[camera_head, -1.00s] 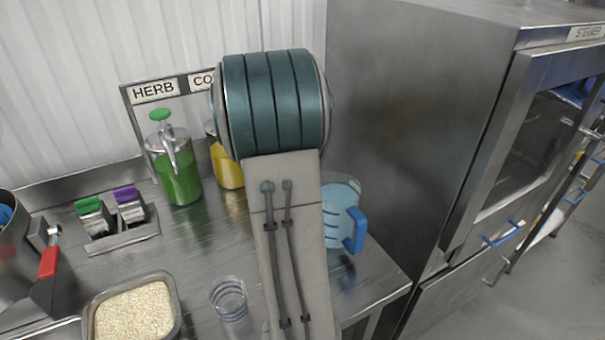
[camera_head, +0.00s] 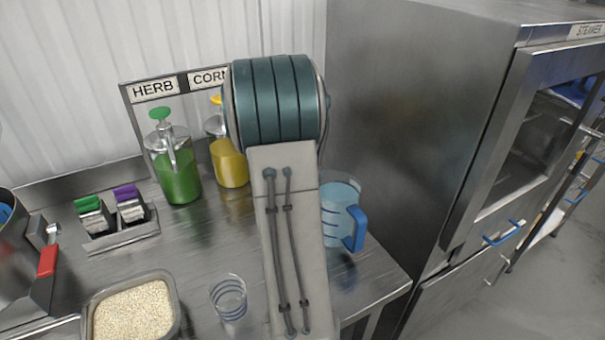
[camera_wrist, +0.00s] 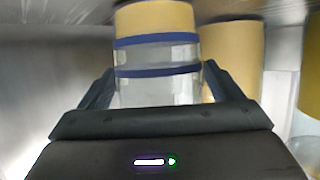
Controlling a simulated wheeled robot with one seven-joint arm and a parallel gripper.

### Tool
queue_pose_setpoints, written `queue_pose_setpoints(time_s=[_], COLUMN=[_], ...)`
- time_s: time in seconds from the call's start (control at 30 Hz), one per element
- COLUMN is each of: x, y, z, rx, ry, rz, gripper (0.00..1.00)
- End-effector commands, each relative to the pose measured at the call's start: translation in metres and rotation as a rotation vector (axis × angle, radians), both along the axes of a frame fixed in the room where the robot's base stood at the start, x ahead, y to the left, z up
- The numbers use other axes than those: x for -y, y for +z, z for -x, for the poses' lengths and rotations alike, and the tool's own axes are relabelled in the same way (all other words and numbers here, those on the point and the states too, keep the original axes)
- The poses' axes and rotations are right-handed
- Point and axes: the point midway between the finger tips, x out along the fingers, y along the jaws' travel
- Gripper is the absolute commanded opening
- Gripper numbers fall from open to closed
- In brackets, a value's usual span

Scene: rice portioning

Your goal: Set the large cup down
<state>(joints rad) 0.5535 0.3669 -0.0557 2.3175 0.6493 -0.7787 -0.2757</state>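The large cup (camera_wrist: 158,92) is clear with blue bands and stands out between the two dark fingers of my gripper (camera_wrist: 157,78) in the wrist view. The fingers press on it from both sides. A yellow-tan area shows at the cup's far end; I cannot tell whether it is inside the cup or behind it. In the head view my arm hides the gripper and the held cup. I cannot see whether the cup touches the counter (camera_head: 195,260).
A smaller clear cup (camera_head: 228,300) stands beside a tub of rice (camera_head: 175,312). A pitcher with a blue handle (camera_head: 354,230) stands right of my arm. Green (camera_head: 178,178) and yellow (camera_head: 230,165) pump bottles stand at the back. A steel cabinet (camera_head: 400,110) bounds the right.

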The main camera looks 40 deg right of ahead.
Motion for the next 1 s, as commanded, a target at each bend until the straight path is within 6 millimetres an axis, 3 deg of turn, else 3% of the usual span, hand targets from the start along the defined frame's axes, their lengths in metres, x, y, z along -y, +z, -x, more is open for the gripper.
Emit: queue_pose_setpoints(time_s=[0.4,1.0], x=[-0.001,-0.084], y=[0.006,0.043], z=[0.001,0.043], rx=[0.0,0.004], ry=[0.0,0.001], rz=[0.0,0.001], gripper=[0.86,0.86])
